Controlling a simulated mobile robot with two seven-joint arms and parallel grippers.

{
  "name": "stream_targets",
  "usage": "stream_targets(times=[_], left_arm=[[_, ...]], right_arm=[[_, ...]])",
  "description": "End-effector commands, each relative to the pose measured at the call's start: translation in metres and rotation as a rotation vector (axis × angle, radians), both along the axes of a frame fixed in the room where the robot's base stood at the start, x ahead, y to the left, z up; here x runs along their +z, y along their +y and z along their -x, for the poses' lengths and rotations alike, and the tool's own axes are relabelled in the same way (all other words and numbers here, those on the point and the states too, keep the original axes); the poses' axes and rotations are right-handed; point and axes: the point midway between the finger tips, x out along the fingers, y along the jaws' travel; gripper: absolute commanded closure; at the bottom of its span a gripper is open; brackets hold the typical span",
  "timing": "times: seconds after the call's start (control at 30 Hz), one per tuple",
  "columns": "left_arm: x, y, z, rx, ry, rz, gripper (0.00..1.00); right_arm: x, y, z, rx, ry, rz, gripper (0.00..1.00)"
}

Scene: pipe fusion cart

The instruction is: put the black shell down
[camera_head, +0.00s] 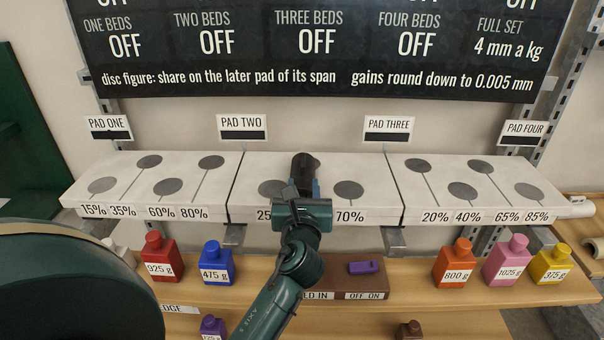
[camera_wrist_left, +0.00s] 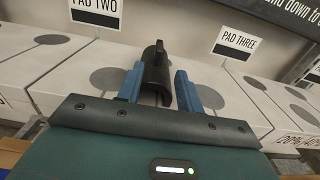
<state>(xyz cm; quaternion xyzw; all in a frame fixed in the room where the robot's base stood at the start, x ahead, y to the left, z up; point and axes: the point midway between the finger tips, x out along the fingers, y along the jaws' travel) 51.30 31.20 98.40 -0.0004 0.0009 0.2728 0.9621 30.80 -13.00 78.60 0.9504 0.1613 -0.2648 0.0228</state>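The black shell (camera_head: 304,166) is a dark, half-round piece with a small upright fin on top. It is at the middle white block, between two grey discs. I cannot tell whether it touches the surface or hangs just above it. My left gripper (camera_head: 302,190) has its blue fingers on both sides of the shell, close against it. My right gripper is not in view.
White blocks with grey discs and percent labels (camera_head: 437,216) run across. Below, a wooden shelf (camera_head: 390,289) holds red (camera_head: 159,259), blue (camera_head: 216,264), orange (camera_head: 453,264), pink (camera_head: 507,262) and yellow (camera_head: 551,264) weights, and a brown box (camera_head: 343,280) with a purple switch. A black board (camera_head: 320,60) stands behind.

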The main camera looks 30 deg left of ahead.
Motion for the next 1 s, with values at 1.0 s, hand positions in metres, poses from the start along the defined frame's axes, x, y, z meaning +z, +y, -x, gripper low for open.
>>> stream_targets(times=[1.0], left_arm=[[0.004, 0.040, -0.060, -0.002, -0.001, -0.001, 0.73]], right_arm=[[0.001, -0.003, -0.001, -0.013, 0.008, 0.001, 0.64]])
